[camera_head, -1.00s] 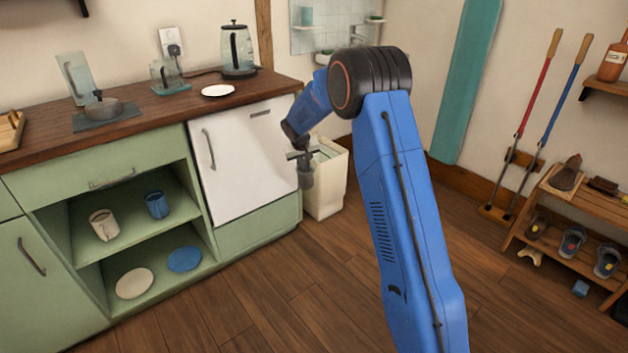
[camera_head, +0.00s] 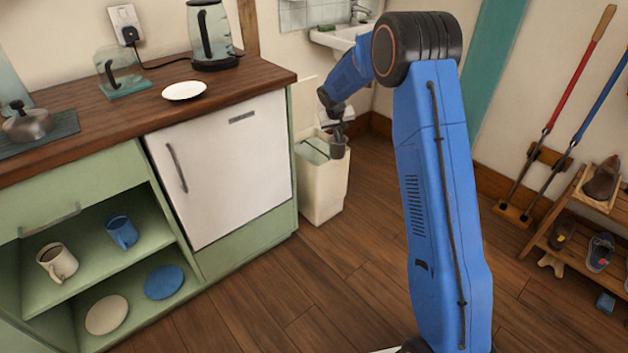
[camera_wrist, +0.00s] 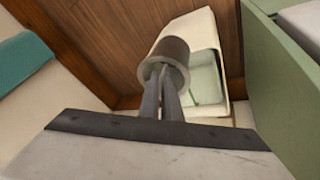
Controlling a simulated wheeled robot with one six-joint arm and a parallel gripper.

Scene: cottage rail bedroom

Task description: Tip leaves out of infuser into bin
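The infuser, a small grey cylinder (camera_head: 338,150), hangs from my gripper (camera_head: 338,130). In the wrist view the two narrow fingers (camera_wrist: 165,98) are shut at the rim of the infuser (camera_wrist: 172,52); how they grip it inside is hidden. Its leaves cannot be seen. The cream bin (camera_head: 322,190) stands on the floor past the counter's end, with a pale green inside. The infuser is above rim height near the bin's right side in the head view. The bin (camera_wrist: 200,28) lies behind and right of the infuser in the wrist view.
The green counter (camera_head: 245,245) with a white door (camera_head: 225,175) stands just left of the bin. A sink (camera_head: 340,38) is on the wall behind. A shoe rack (camera_head: 560,225) and long-handled tools are at right. The floor (camera_head: 330,285) in front is clear.

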